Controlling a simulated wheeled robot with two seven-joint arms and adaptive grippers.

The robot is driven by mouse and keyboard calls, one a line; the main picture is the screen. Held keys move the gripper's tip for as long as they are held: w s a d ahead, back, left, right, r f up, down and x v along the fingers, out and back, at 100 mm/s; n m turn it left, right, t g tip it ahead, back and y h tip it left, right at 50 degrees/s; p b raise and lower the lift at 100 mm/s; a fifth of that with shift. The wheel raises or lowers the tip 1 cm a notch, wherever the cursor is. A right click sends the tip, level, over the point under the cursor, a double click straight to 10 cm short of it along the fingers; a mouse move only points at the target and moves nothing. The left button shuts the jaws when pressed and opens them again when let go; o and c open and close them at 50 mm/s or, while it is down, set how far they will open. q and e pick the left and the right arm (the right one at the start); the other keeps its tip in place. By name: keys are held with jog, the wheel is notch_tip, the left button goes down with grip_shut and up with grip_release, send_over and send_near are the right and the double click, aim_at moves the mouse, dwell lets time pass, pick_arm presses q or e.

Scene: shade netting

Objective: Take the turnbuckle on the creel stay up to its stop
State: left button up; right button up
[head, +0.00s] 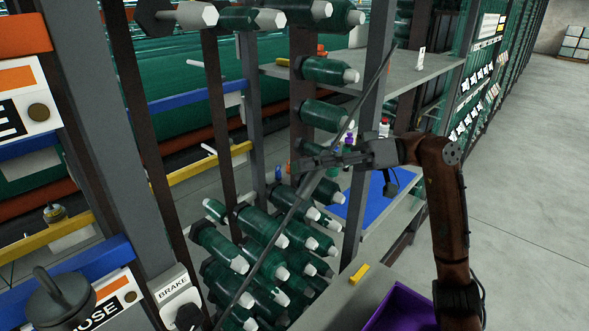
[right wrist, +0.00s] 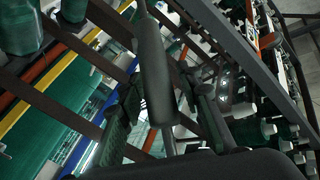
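The creel stay (head: 268,250) is a thin dark rod that runs slantwise from upper right to lower left in front of the bobbins. The turnbuckle (right wrist: 153,70) is a thick dark grey barrel on it in the right wrist view; in the head view it is small and partly hidden by my gripper. My right gripper (head: 315,160) is at the stay, its arm coming in from the right. In the right wrist view its fingers stand on either side of the turnbuckle, with gaps showing, so it is open around it. The stop cannot be made out. My left gripper is not in view.
Green bobbins (head: 262,228) with white ends fill the rack behind the stay. Grey posts (head: 368,120) and a shelf (head: 415,78) stand close to my right arm. A purple bin (head: 398,308) and a yellow block (head: 359,274) are lower right. Floor at right is clear.

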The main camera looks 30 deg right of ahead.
jog(key=x, duration=0.2)
jog(key=shift+w+a, duration=0.1)
jog(key=shift+a, duration=0.15)
jog(key=shift+c, duration=0.4)
grip_shut()
